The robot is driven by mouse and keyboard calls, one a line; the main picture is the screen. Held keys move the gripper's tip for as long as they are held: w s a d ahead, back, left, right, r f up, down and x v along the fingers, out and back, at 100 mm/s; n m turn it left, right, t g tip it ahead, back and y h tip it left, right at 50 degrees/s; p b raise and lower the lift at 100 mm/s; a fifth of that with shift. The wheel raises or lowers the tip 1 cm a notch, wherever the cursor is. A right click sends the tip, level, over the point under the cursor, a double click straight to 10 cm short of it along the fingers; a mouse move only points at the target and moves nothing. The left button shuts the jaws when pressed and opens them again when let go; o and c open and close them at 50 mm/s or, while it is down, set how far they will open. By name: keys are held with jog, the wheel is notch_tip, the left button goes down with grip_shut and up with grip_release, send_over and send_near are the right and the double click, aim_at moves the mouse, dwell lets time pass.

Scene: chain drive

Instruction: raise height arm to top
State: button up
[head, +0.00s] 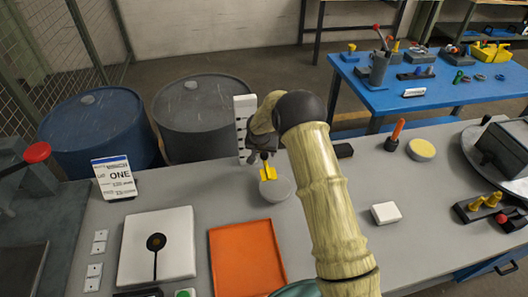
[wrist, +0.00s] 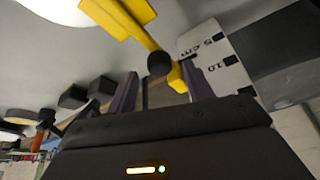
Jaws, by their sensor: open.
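The height arm (head: 268,172) is yellow and sits low beside a white upright scale (head: 243,118), above a round grey disc (head: 277,191). In the wrist view the yellow arm (wrist: 135,22) runs down to a black knob (wrist: 159,64), close to the scale (wrist: 214,60) with its "5 cm" and "10" marks. My gripper (wrist: 160,85) is open, with one finger on each side of the knob and yellow part. I cannot tell whether either finger touches them. In the head view my gripper (head: 263,152) is partly hidden by my wrist.
An orange mat (head: 246,258) and a white target plate (head: 157,262) lie at the front left. A white block (head: 385,213), a yellow-topped disc (head: 421,149) and an orange-handled tool (head: 396,136) are to the right. Drums (head: 203,115) stand behind the bench.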

aim_at(264, 155)
jog(key=shift+x, duration=1.25)
grip_shut()
notch_tip(264, 155, up, 21)
jog(key=p, duration=0.5)
jog(key=shift+r, duration=0.2)
grip_release()
jog(key=shift+f, duration=0.1)
